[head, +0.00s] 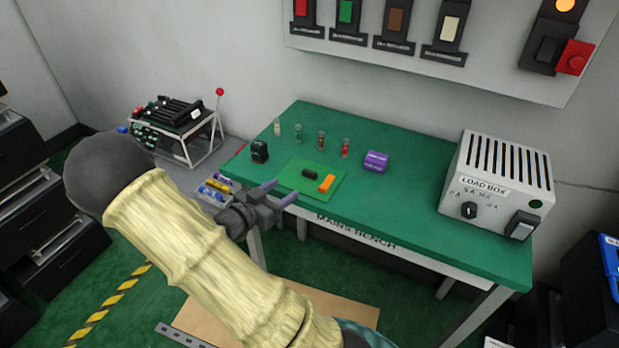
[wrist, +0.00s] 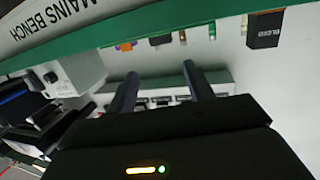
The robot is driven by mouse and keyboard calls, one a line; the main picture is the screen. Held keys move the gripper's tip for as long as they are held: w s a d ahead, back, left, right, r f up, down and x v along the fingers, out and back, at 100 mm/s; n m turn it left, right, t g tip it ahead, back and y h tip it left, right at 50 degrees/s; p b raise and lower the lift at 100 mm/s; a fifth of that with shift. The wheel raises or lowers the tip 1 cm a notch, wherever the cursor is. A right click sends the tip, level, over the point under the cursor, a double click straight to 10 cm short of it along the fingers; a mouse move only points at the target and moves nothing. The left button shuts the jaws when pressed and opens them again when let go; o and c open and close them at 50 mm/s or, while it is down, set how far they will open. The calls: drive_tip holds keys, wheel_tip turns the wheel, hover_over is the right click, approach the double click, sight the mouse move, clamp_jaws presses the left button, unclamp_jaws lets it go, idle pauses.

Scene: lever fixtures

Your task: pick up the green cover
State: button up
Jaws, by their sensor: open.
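A green block (head: 346,11), which looks like the green cover, sits in a dark holder on the wall panel, second from the left in a row, near the top edge of the head view. I cannot make it out in the wrist view. My gripper (head: 280,192) is open and empty at the front left edge of the bench, well below and in front of the panel. Its two fingers also show apart in the wrist view (wrist: 160,69), with nothing between them.
The green bench (head: 420,215) carries a green mat (head: 292,180) with black and orange blocks, several small vials, a purple block (head: 376,161), a black box (head: 260,151) and the load box (head: 497,180). Red, brown and cream blocks share the wall row. A wire-framed device (head: 180,130) stands left.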

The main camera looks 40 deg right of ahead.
sight(308, 173)
drive_tip(key=x, duration=0.9)
drive_tip(key=shift+w+d+f, duration=0.1)
drive_tip(key=shift+d, duration=0.05)
drive_tip(key=x, duration=0.5)
drive_tip(key=shift+w+f, duration=0.15)
drive_tip(key=shift+c, duration=0.2)
drive_tip(key=c, duration=0.7)
